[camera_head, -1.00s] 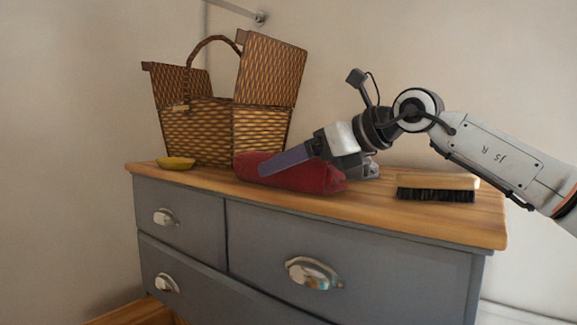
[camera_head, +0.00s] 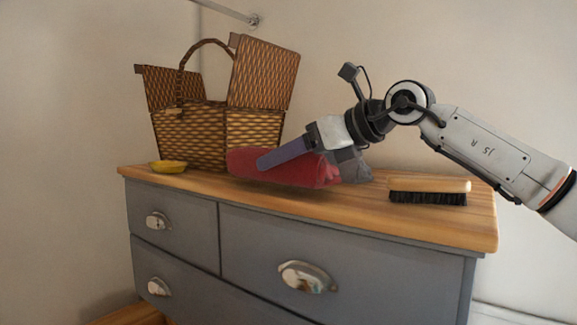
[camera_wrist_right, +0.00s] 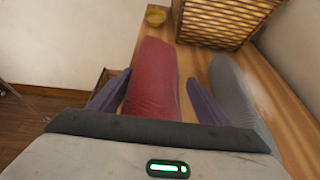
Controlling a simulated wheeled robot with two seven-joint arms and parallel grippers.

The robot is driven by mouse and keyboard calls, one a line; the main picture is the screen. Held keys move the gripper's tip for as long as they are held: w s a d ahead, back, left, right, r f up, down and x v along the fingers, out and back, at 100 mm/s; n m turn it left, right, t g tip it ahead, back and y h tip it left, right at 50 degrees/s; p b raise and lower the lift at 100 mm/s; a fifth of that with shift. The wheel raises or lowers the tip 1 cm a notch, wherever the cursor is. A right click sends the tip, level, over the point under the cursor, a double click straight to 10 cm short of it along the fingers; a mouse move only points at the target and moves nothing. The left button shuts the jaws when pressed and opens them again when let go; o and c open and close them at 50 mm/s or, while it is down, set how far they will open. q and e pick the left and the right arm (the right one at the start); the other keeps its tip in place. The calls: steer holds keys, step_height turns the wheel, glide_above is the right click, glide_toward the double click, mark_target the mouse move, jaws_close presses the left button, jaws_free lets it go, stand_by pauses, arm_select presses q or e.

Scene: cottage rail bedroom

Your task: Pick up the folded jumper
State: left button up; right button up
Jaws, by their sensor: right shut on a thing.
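The red folded jumper (camera_head: 300,171) is above the dresser top, in front of the wicker basket, with a dark shadow under it. My right gripper (camera_head: 282,153), with purple fingers, is shut on it. In the right wrist view the jumper (camera_wrist_right: 152,80) lies between the two fingers of my right gripper (camera_wrist_right: 155,98) and runs away from the palm. The jumper seems just clear of the wood. My left gripper is not in view.
A wicker basket (camera_head: 252,132) with raised lids stands behind the jumper. A yellow dish (camera_head: 168,167) is at the left end of the dresser top (camera_head: 440,222). A grey soft item (camera_head: 355,170) lies beside my gripper. A brush (camera_head: 428,190) lies to the right.

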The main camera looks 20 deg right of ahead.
arm_select(q)
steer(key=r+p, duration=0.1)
steer(key=p, duration=0.1)
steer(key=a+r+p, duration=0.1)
steer(key=p, duration=0.1)
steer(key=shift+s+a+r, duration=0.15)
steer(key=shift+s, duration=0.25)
arm_select(e)
step_height(320, 180, up, 16)
steer(key=shift+r, duration=0.25)
